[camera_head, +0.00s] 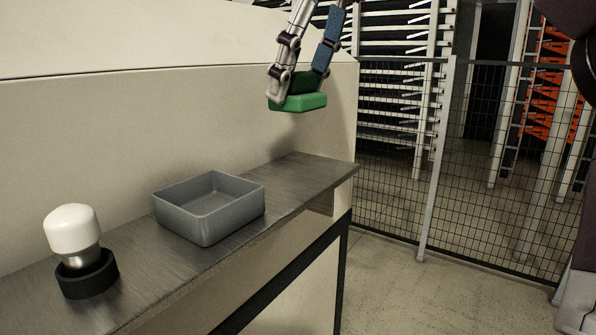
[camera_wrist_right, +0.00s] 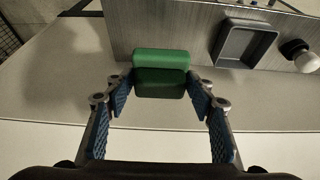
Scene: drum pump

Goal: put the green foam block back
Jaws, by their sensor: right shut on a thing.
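The green foam block (camera_head: 300,102) is held up in the air at the top middle of the head view, above the far end of the shelf. My right gripper (camera_head: 303,85) is shut on it, with a finger on each side. In the right wrist view the block (camera_wrist_right: 160,62) sits between the blue-padded fingertips of the right gripper (camera_wrist_right: 160,90). The grey tray (camera_head: 185,212) stands on the shelf and looks empty; it also shows at the upper right of the wrist view (camera_wrist_right: 222,50). The left gripper is not in view.
The metal shelf (camera_head: 310,172) runs along a cream wall, with bare room right of the tray. A white-topped knob-like object (camera_head: 72,230) stands in a black ring (camera_head: 88,278) left of the tray. A wire fence (camera_head: 480,170) stands beyond the shelf's end.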

